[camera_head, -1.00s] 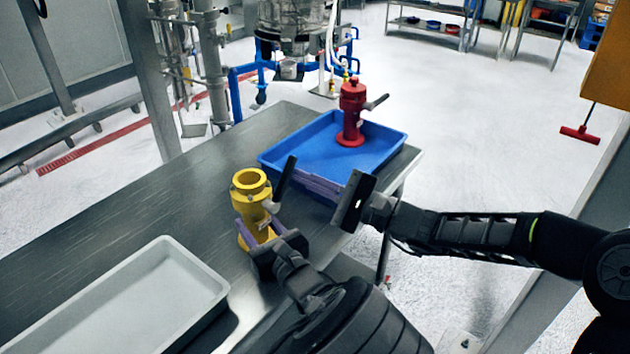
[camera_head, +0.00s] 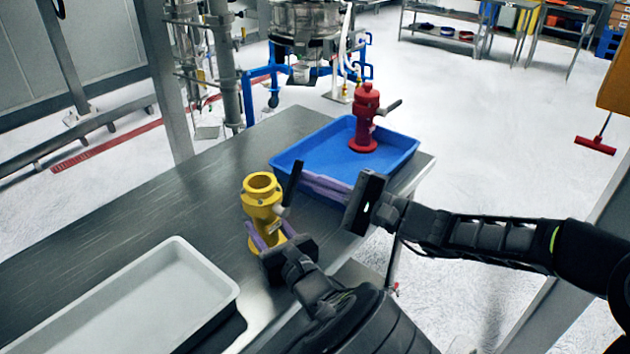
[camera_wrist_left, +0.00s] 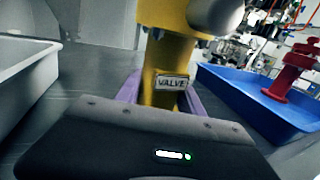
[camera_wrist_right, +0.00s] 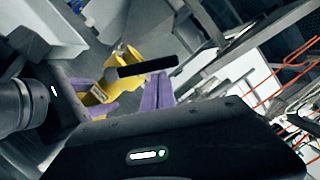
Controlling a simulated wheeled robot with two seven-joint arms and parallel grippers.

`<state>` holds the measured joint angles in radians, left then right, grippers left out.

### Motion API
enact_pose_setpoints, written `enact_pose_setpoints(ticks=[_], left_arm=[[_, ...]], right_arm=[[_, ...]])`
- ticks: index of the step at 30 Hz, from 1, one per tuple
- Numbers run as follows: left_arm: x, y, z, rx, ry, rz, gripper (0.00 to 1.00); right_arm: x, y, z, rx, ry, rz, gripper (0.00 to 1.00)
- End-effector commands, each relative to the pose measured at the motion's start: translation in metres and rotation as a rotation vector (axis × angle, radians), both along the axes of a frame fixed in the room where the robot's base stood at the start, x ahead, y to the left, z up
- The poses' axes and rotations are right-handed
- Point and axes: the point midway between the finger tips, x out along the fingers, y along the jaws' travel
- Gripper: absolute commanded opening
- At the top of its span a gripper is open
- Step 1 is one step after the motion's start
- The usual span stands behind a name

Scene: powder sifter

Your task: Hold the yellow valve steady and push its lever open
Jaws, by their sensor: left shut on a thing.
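The yellow valve (camera_head: 262,190) stands upright on the metal table. Its black lever (camera_head: 293,181) points steeply up from the valve's right side. My left gripper (camera_head: 264,238) is shut on the valve's lower body, with purple fingers on both sides. The left wrist view shows the valve (camera_wrist_left: 165,70) between them, with its "VALVE" label facing the camera. My right gripper (camera_head: 308,180) has its purple fingers close together, tips just right of the lever. In the right wrist view the lever (camera_wrist_right: 140,66) lies just beyond these fingertips (camera_wrist_right: 157,82); I cannot tell whether they touch.
A blue tray (camera_head: 402,160) holding a red valve (camera_head: 365,120) is behind my right gripper. A grey-white tray (camera_head: 205,262) lies at the front left of the table. The table's left middle (camera_head: 150,215) is clear.

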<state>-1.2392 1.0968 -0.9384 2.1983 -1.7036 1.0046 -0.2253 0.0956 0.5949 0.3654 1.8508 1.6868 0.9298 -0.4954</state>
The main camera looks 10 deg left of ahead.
Motion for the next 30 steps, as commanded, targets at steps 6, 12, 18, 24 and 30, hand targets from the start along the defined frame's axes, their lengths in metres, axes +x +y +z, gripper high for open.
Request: enact_pose_setpoints(ticks=[6, 12, 18, 24, 30], left_arm=[[0.001, -0.002, -0.001, 0.0, 0.001, -0.005, 0.0], [0.0, -0.002, -0.001, -0.001, 0.0, -0.004, 0.0], [0.0, -0.001, -0.001, -0.001, -0.001, -0.003, 0.0], [0.0, -0.001, 0.0, -0.001, -0.001, -0.002, 0.0], [0.0, -0.001, 0.0, -0.001, -0.002, -0.001, 0.0]], right_arm=[[0.023, -0.012, -0.015, -0.001, 0.002, -0.004, 0.0], [0.02, -0.053, -0.024, -0.005, 0.002, -0.01, 0.0], [0.008, -0.092, -0.029, -0.005, 0.003, -0.01, 0.0], [0.002, -0.11, -0.031, -0.005, 0.002, -0.007, 0.0], [0.001, -0.112, -0.032, -0.005, 0.002, -0.007, 0.0]])
